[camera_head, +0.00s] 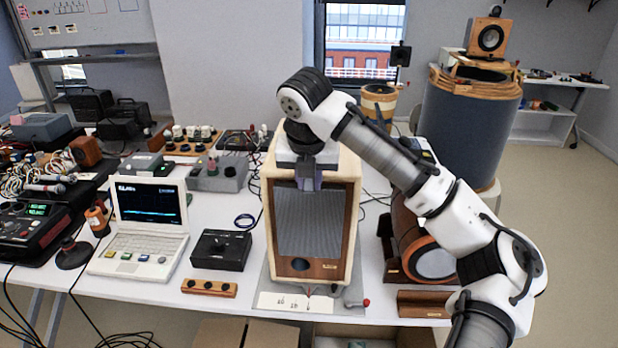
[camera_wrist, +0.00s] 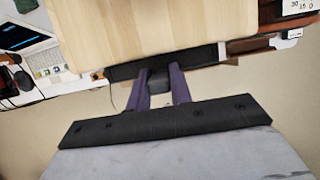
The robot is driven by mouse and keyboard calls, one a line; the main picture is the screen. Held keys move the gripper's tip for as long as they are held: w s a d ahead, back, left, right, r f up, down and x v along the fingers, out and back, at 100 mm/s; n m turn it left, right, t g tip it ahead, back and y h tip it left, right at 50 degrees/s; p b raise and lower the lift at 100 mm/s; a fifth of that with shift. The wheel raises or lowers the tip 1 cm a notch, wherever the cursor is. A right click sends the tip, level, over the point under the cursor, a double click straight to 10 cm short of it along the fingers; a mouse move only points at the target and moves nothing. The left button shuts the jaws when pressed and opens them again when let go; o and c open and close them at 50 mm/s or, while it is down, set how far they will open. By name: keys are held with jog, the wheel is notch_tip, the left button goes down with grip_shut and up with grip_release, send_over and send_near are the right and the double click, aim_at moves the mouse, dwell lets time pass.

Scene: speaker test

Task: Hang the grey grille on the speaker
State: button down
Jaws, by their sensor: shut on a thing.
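The speaker (camera_head: 353,215) is a pale wood cabinet standing upright at the front middle of the table. The grey grille (camera_head: 310,225) hangs upright before its front, within the cabinet's outline. A wooden strip with a dark oval shows below the grille. My gripper (camera_head: 309,184) is shut on the grille at its top middle. In the wrist view, the purple fingers (camera_wrist: 161,80) close around a small dark piece by the grille's dark top edge (camera_wrist: 203,57), close along the speaker's wooden top (camera_wrist: 150,25). I cannot tell whether the grille touches the speaker; its back is hidden.
A laptop (camera_head: 140,245) and a black box (camera_head: 221,250) stand left of the speaker. A wooden cylinder (camera_head: 412,235) lies close on the right. A small wooden strip with knobs (camera_head: 209,288) lies at the table's front edge. The table is crowded behind.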

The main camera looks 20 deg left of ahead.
jog(key=shift+f, duration=0.65)
dwell(0.6)
jog(key=c, duration=1.2)
grip_release()
